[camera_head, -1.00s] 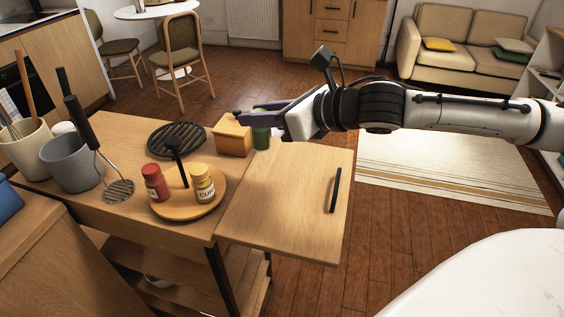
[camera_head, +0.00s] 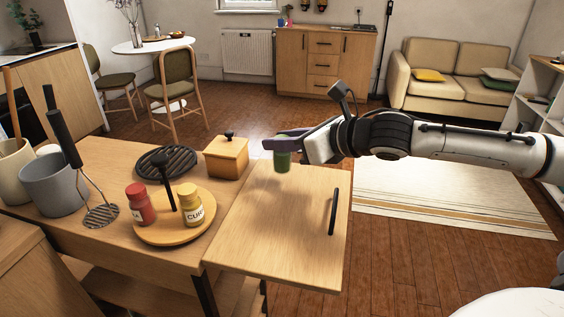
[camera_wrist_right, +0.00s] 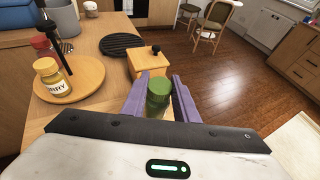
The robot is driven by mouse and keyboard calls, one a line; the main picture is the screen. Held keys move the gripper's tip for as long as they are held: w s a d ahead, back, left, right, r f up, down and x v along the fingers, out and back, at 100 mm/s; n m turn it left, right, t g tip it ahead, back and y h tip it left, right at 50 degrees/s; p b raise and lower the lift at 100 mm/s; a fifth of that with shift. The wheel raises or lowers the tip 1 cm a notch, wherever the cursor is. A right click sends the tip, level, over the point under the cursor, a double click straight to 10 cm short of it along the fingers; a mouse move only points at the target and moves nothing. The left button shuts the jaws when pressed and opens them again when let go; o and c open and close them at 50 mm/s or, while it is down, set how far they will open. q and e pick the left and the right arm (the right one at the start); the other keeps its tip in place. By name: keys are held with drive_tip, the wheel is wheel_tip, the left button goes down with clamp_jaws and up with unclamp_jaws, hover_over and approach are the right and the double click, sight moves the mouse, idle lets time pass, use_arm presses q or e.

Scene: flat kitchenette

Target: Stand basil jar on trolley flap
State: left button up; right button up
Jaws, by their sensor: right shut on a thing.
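The basil jar is a small green jar (camera_head: 282,160), held upright in my right gripper (camera_head: 280,145). It also shows in the right wrist view (camera_wrist_right: 158,97), between the two purple fingers. In the head view the jar appears over the far end of the trolley flap (camera_head: 280,230), a raised wooden leaf with a black handle. Its lower end looks clear of the flap. My left gripper is out of view.
A wooden box with a black knob (camera_head: 226,157) stands just left of the jar. A round board (camera_head: 176,228) holds a red jar (camera_head: 139,204) and a yellow jar (camera_head: 189,205). A black trivet (camera_head: 167,161) lies behind. The flap's surface is bare apart from its handle (camera_head: 333,211).

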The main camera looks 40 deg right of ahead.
sight(289, 154)
wheel_tip(289, 154, down, 3)
drive_tip(key=shift+r+b, duration=0.1)
drive_tip(key=shift+b, duration=0.45)
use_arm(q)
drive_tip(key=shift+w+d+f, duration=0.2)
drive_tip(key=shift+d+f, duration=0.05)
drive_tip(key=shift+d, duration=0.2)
use_arm(e)
drive_tip(key=shift+f, duration=0.3)
drive_tip(key=shift+f, duration=0.1)
drive_tip(key=o, duration=1.1)
drive_tip(key=shift+f, duration=0.1)
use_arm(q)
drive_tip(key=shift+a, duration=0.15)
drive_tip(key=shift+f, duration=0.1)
use_arm(e)
drive_tip(key=shift+r, duration=0.2)
